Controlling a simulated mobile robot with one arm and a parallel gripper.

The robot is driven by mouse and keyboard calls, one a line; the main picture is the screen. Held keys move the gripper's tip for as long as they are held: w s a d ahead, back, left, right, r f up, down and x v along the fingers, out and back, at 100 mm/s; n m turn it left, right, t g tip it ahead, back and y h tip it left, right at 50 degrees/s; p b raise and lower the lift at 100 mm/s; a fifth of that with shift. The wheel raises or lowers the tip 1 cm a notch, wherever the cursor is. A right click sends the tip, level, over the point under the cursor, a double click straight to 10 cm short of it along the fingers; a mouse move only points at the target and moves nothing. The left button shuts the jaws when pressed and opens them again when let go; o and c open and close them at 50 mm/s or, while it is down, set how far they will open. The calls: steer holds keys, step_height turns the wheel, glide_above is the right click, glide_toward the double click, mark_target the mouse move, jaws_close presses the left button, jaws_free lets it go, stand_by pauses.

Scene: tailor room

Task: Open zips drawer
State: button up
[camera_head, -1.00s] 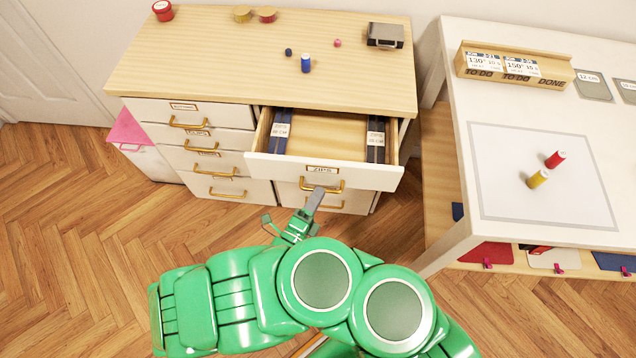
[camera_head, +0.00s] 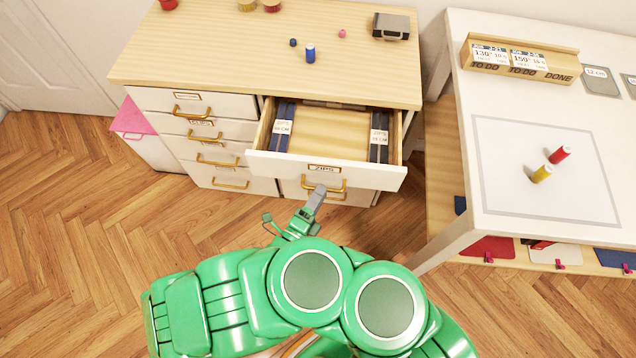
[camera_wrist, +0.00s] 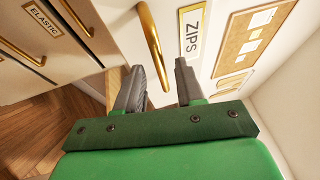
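The zips drawer (camera_head: 400,180) stands pulled out of the cabinet, with its inside in view. It has a white front, a ZIPS label (camera_wrist: 194,34) and a brass handle (camera_wrist: 151,42). Striped packs of zips (camera_head: 282,128) lie along its left and right sides, and its middle is bare wood. My gripper (camera_wrist: 160,88) is at this handle. In the wrist view its two grey fingers stand apart, with the lower end of the handle in the gap between them. In the head view the fingertips overlap the handle; firm contact cannot be told.
The cabinet's other drawers (camera_head: 216,147) are shut. Thread spools (camera_head: 310,53) and a dark box (camera_head: 391,26) stand on the cabinet top. A white table (camera_head: 500,100) with red and yellow spools stands close on the right. A pink-topped bin (camera_head: 132,118) is at left. Open wooden floor lies in front.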

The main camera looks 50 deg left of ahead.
steer(key=v, duration=0.7)
steer(key=shift+s, duration=0.25)
steer(key=shift+d, duration=0.15)
stand_by(0.3)
